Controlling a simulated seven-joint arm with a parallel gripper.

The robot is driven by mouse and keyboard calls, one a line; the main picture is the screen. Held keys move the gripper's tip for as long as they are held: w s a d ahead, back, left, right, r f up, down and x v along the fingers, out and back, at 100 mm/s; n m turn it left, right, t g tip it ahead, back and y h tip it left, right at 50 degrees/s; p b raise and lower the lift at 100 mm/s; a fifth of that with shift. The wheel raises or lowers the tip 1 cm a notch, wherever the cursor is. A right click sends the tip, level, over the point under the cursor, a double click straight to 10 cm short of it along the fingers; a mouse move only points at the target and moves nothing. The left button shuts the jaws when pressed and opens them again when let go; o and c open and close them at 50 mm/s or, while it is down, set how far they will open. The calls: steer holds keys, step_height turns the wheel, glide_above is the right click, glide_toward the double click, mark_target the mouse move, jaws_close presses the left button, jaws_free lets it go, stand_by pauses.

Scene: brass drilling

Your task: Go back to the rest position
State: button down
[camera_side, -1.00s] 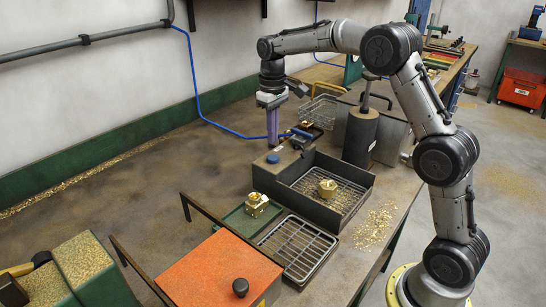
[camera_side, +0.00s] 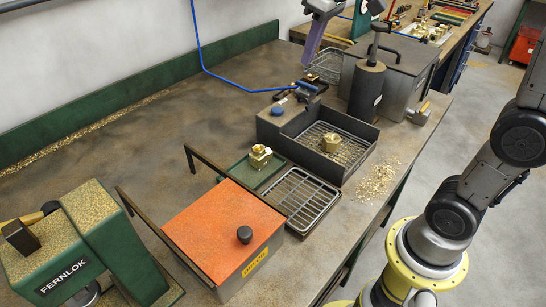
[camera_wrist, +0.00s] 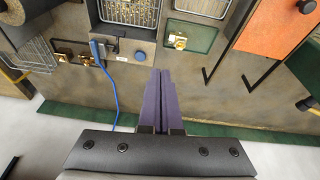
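My gripper (camera_side: 311,55) has purple fingers and is high at the top of the side view, above and behind the work. In the wrist view its two fingers (camera_wrist: 160,74) lie side by side, pressed together, with nothing visible between them. One brass part (camera_side: 260,157) sits on a small green tray (camera_side: 240,176); it also shows in the wrist view (camera_wrist: 179,40). Another brass part (camera_side: 331,142) stands on the grid inside a dark open-fronted box (camera_side: 361,153). My gripper is clear of both parts.
An orange-topped box (camera_side: 220,232) with a raised bar frame stands in front. An empty wire rack (camera_side: 300,199) lies beside the green tray. A dark cylinder (camera_side: 367,88) stands behind the dark box. A blue hose (camera_side: 240,90) crosses the back. Brass chips (camera_side: 376,180) lie near the bench edge.

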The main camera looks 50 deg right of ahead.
steer(key=s+a+f+t, duration=0.2)
steer(key=s+a, duration=0.1)
steer(key=s, duration=1.1)
steer(key=s+f, duration=0.5)
steer(key=f, duration=0.3)
steer(key=shift+s+m, duration=0.15)
steer(key=shift+m, duration=0.25)
steer(key=shift+d, duration=0.1)
